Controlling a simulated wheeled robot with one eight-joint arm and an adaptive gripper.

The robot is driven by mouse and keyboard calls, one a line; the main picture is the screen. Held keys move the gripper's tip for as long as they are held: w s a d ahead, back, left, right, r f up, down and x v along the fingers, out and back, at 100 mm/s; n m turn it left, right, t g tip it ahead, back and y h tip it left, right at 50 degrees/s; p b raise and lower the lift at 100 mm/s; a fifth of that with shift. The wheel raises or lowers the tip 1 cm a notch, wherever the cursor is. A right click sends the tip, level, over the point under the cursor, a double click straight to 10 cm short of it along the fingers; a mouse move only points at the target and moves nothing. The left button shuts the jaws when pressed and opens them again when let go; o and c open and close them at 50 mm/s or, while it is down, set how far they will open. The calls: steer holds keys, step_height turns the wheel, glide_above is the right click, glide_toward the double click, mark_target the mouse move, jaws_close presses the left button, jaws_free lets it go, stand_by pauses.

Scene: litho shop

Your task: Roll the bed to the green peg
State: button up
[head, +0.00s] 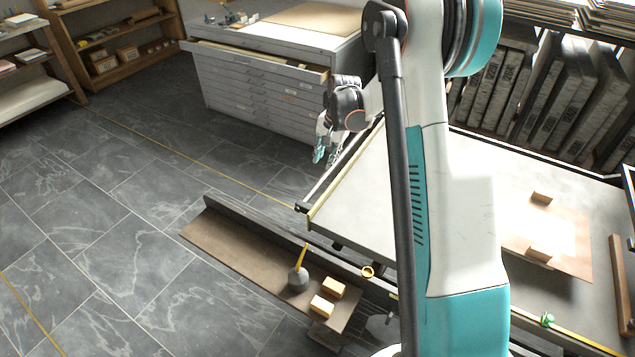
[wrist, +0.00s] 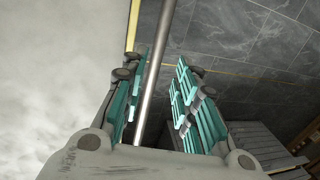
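The bed (head: 375,200) is a large pale grey slab with a yellowish edge, on the press in the head view. A metal bar (head: 335,172) runs along its left end. The green peg (head: 547,320) sits on the near side rail at the lower right. My gripper (head: 322,150) is at the far part of the bar. In the wrist view, my gripper (wrist: 158,95) is open, with the bar (wrist: 163,60) passing between its fingers, closer to the left ones. Contact cannot be told. My arm hides the middle of the bed.
A low brown shelf (head: 230,240) along the press's near side holds a grey weight (head: 298,279) and wooden blocks (head: 333,288). A brass ring (head: 367,271) is on the near rail. A flat-file cabinet (head: 255,95) with an open top drawer stands behind. Tiled floor at left is clear.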

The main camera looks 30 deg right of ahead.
mark_target(318, 184)
steer(key=f+b, duration=0.1)
steer(key=f, duration=0.3)
steer(key=w+a+f+b, duration=0.1)
steer(key=f+b, duration=0.1)
steer(key=f, duration=0.2)
steer(key=w+f+b, duration=0.1)
steer(key=f, duration=0.3)
steer(key=shift+a+f, duration=0.2)
steer(key=shift+f, duration=0.1)
jaws_close()
